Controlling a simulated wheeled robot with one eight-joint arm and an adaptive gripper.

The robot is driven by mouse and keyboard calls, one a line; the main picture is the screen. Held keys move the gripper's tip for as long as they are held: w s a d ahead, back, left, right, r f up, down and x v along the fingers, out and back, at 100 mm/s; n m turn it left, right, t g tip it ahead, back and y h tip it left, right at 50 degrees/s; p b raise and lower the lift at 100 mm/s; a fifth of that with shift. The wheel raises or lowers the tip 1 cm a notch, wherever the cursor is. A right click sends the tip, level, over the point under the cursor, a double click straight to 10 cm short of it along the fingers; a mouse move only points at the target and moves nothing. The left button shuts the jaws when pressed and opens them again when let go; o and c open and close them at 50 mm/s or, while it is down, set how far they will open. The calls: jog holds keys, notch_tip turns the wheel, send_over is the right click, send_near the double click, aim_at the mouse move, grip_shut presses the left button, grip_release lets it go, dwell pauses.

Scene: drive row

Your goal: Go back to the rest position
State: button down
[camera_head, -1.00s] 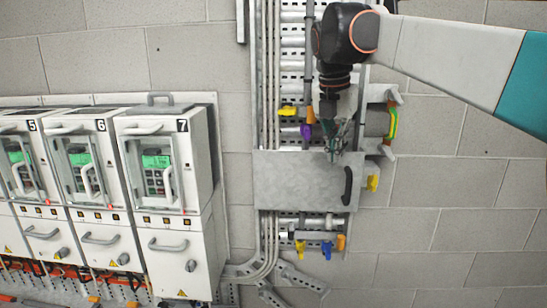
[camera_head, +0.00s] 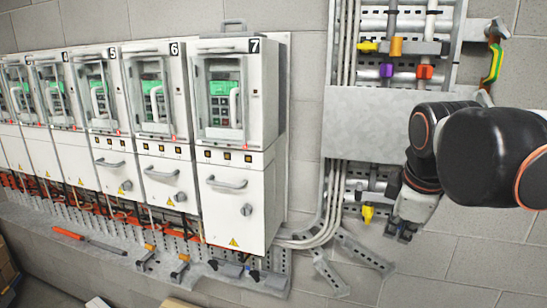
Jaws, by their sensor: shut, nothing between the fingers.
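My gripper (camera_head: 402,232) is at the lower right of the head view, below the grey metal panel (camera_head: 375,125) on the wall. It points down and is shut, with nothing seen between its fingers. My dark wrist and arm joints with orange rings cover the panel's right side and part of the rail below it. A yellow clip (camera_head: 367,213) hangs just left of the gripper, apart from it.
A row of white drive cabinets, with cabinet 7 (camera_head: 238,150) nearest, fills the left and middle. A screwdriver with an orange handle (camera_head: 70,233) lies on the ledge below. Coloured clips, one purple (camera_head: 386,70), sit above the panel. Bare wall (camera_head: 465,265) is at lower right.

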jog(key=s+a+f+m+t+b, duration=0.1)
jog(key=s+f+m+b, duration=0.2)
jog(key=f, duration=0.6)
jog(key=s+a+f+m+b, duration=0.1)
jog(key=s+f+m+b, duration=0.3)
jog(key=f, duration=0.6)
jog(key=s+a+f+m+t+y+b, duration=0.1)
jog(key=s+a+f+m+b, duration=0.1)
jog(key=f+m+b, duration=0.3)
notch_tip(320, 180, down, 4)
jog(key=shift+s+f+t+b, duration=0.15)
jog(key=shift+s+t+b, duration=0.15)
jog(key=shift+s+b, duration=0.5)
